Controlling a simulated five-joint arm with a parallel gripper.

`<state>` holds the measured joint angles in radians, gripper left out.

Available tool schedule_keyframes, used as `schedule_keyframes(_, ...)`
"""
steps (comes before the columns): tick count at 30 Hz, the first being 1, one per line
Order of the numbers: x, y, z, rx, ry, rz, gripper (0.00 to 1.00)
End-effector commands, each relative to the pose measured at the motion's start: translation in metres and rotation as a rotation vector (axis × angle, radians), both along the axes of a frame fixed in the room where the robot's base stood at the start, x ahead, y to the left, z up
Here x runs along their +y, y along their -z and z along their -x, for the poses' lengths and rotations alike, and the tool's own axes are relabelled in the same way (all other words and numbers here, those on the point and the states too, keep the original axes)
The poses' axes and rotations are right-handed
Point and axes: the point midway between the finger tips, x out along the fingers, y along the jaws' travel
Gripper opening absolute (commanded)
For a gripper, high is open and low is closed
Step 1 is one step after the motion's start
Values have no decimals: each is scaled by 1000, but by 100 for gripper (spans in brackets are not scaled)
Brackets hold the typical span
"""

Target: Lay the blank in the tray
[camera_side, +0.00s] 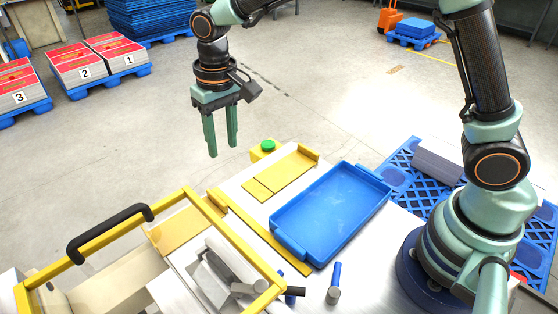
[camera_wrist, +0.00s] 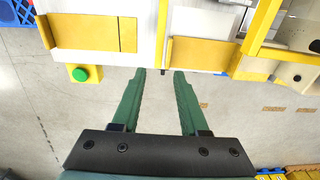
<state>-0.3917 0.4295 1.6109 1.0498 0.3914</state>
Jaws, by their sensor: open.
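The blue tray (camera_side: 335,208) lies on the white worktop in the side view and looks empty. A second flat yellow piece (camera_side: 180,229) lies by the guard frame, also in the wrist view (camera_wrist: 200,52). I cannot tell which is the blank. My gripper (camera_side: 222,150) is open and empty, pointing down beyond the worktop's far edge, with floor between its fingers (camera_wrist: 160,72).
A yellow guard frame with a black handle (camera_side: 110,233) encloses grey metal tooling at front left. A green button (camera_side: 268,145) sits on a yellow box by the worktop edge. A blue-handled tool (camera_side: 335,280) stands in front of the tray. Blue pallets are on the floor.

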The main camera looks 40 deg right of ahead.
Motion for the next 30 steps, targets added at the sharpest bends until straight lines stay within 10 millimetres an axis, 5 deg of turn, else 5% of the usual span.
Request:
schedule_keyframes(6,-60,-57,26,-122,7,-30,44)
schedule_keyframes(12,-109,-87,63,-235,8,-33,44)
schedule_keyframes(21,-161,-96,121,-389,8,-2,44)
schedule_keyframes(30,-176,-91,141,-444,6,20,44)
